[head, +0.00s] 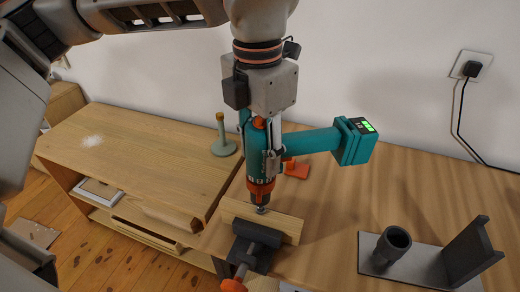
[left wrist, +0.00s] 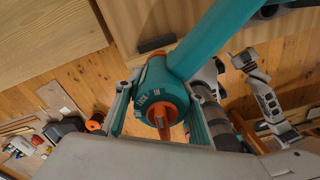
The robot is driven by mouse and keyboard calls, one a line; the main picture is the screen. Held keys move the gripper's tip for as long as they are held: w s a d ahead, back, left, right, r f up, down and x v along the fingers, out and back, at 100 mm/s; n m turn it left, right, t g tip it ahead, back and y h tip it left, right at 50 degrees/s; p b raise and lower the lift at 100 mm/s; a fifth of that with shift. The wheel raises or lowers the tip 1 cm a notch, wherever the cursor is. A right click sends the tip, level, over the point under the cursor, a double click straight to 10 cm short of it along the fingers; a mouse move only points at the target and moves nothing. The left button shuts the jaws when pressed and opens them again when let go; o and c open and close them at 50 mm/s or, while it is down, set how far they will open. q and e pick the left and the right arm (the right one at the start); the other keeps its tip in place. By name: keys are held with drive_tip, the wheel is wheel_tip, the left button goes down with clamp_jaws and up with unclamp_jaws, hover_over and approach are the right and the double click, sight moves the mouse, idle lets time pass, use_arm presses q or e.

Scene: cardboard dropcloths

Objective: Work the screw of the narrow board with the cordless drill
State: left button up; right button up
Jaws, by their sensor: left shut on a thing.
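The teal and orange cordless drill (head: 312,142) is upright with its chuck down and its battery out to the right. My left gripper (head: 270,150) is shut on the drill's body from above. The drill also shows in the left wrist view (left wrist: 205,45), between the fingers. The narrow board (head: 285,225) lies at the bench edge, with a dark clamp (head: 258,235) at its front. A silvery screw (head: 262,210) shows on the board directly under the bit. I cannot tell whether bit and screw touch. My right gripper is not recognisable in either view.
A grey plate (head: 410,262) with an upright tube and a dark bracket stands at right. A lower wooden bench (head: 140,150) lies left. The table's right middle is clear.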

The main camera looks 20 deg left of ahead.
sight(261, 134)
use_arm(q)
drive_tip(key=shift+r, duration=0.2)
drive_tip(key=shift+r+p, duration=1.3)
drive_tip(key=shift+r, duration=0.55)
drive_tip(key=shift+r+p, duration=1.05)
drive_tip(key=shift+r, duration=0.55)
drive_tip(key=m, duration=0.3)
drive_tip(key=shift+r+m, duration=0.1)
drive_tip(key=shift+m, duration=0.3)
drive_tip(key=shift+w+a+r+m+b, duration=0.1)
drive_tip(key=shift+m+b, duration=0.25)
drive_tip(key=shift+m, duration=0.55)
